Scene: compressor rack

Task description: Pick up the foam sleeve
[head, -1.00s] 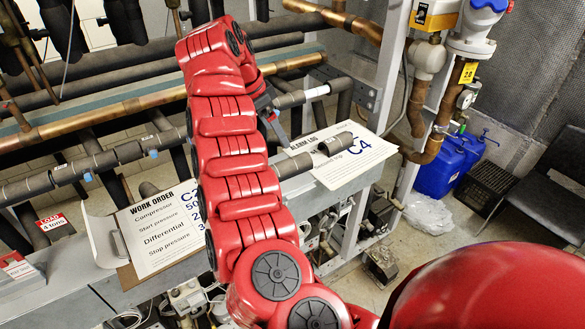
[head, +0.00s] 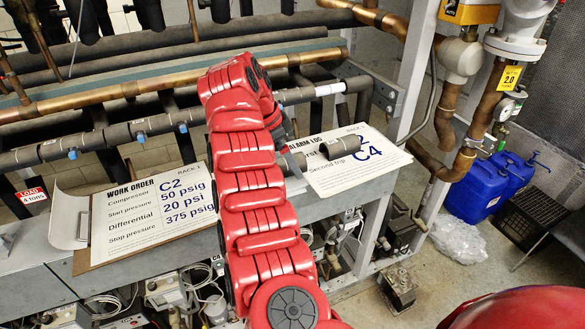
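A short dark grey foam cylinder (head: 343,147), which looks like the foam sleeve, lies on the white alarm log sheet (head: 372,178), right of my red arm. A small pale label shows near its left end. The arm enters from the bottom and bends over in front of the bench. I take it as my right arm. Its gripper is mostly hidden behind the red links; grey parts (head: 292,161) show at their right edge, left of the sleeve. I cannot tell whether these are fingers, or whether they touch the sleeve. My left gripper is not in view.
A work order clipboard (head: 82,264) lies on the bench left of the arm. A pipe with dark foam (head: 110,135) runs behind. Copper pipework (head: 450,115) and a grey upright (head: 415,85) stand right. Blue canisters (head: 480,190) and a black crate (head: 530,215) are on the floor.

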